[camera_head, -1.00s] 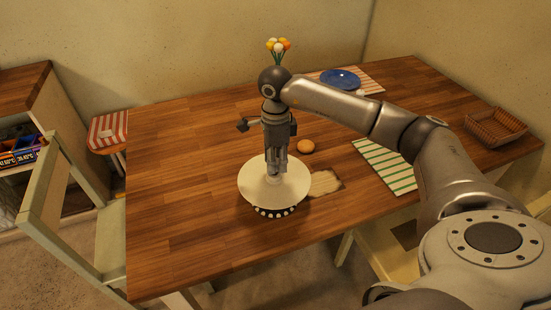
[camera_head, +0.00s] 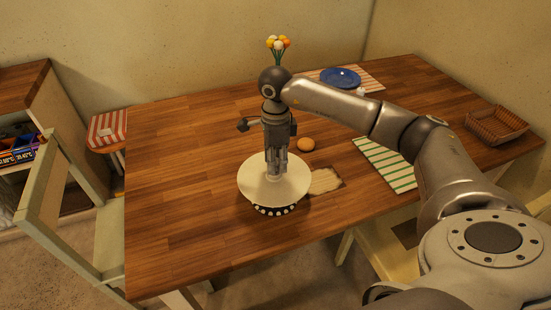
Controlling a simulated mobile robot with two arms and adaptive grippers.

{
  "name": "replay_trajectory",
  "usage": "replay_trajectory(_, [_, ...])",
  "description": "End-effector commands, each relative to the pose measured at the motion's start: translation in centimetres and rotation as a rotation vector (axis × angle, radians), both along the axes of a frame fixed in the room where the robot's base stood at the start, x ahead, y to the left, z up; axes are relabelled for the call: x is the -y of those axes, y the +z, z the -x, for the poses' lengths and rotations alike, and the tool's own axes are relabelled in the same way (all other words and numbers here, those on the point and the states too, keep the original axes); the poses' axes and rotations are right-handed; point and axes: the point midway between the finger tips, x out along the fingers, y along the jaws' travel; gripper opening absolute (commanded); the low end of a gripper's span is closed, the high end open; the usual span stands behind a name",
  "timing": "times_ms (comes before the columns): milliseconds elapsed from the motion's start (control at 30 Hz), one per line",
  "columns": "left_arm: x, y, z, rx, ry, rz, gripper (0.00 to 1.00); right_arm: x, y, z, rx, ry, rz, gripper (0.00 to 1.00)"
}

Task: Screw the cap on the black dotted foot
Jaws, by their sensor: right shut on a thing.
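A wide cream round cap (camera_head: 258,184) sits over the black foot with white dots (camera_head: 268,209) on the wooden table. Only the front edge of the foot shows below the cap; I cannot tell whether the two are threaded together. My right gripper (camera_head: 277,172) points straight down at the middle of the cap and is shut on its top. The fingers hide the part they hold. My left gripper is not in view.
A round orange-brown bun (camera_head: 306,144) and a torn paper-like piece (camera_head: 325,181) lie close to the cap. A green striped mat (camera_head: 385,165), a wicker basket (camera_head: 497,126) and a blue plate (camera_head: 340,78) stand farther off. The table's left half (camera_head: 180,190) is clear.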

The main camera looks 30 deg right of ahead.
Motion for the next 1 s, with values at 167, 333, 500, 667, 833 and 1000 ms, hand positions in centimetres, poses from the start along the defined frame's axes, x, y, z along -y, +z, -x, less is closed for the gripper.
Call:
replay_trajectory(167, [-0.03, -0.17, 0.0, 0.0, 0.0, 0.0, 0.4, 0.0, -0.17, -0.01, 0.0, 0.0, 0.0, 0.11])
replay_trajectory(333, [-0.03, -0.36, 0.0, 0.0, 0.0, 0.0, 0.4, 0.0, -0.39, -0.01, 0.0, 0.0, 0.0, 0.11])
replay_trajectory(500, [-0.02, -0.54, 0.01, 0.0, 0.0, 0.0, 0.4, 0.01, -0.59, 0.0, 0.0, 0.0, 0.0, 0.11])
replay_trajectory(667, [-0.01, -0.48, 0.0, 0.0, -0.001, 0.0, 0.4, 0.0, -0.53, -0.01, 0.0, 0.0, 0.0, 0.13])
replay_trajectory(833, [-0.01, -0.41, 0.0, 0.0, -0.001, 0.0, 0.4, 0.0, -0.49, -0.01, 0.0, -0.017, 0.0, 0.04])
replay_trajectory(1000, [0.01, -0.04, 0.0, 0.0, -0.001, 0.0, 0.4, -0.03, -0.4, 0.03, 0.001, -0.178, 0.001, 0.04])
